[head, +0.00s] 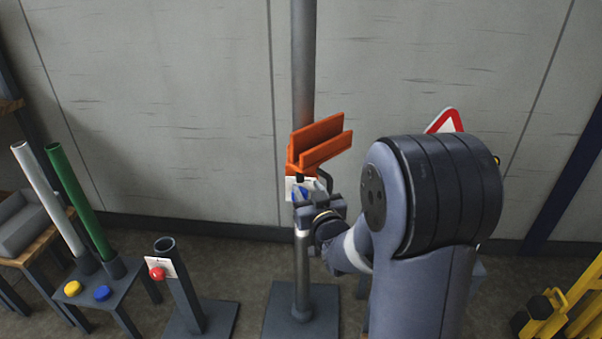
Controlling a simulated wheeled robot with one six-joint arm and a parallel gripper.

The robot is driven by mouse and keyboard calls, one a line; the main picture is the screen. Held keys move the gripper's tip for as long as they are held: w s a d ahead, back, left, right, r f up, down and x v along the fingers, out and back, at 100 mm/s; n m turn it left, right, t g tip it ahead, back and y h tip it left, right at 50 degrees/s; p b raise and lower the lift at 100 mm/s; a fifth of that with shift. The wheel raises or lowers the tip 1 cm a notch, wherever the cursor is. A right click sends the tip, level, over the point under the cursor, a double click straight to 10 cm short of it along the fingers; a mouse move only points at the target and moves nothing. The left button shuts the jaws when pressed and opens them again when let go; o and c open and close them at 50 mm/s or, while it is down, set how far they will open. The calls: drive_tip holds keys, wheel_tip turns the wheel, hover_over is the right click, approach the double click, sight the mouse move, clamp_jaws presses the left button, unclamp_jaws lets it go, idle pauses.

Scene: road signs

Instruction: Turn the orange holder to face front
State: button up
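The orange holder (318,148) sits on an upright grey pole (303,60) in the middle of the head view. It has two parallel plates with a slot between them, and its long side slants up to the right. A white plate (291,188) with a blue part (301,192) is just below it. My gripper (314,190) is just below the holder, close to the blue part and a dark bent bar (325,180). The fingers are small and partly overlapped by these parts, so I cannot tell whether they grip anything.
A red-edged triangular sign (446,121) shows behind my arm. At left, a small table (110,283) bears white and green tubes and yellow and blue buttons. A short post (182,290) with a red button stands nearby. A yellow frame (570,305) is at lower right.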

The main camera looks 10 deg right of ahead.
sight(301, 178)
drive_tip(key=w, duration=0.6)
drive_tip(key=shift+w+a, duration=0.35)
drive_tip(key=shift+w, duration=0.05)
drive_tip(key=shift+c, duration=0.2)
clamp_jaws()
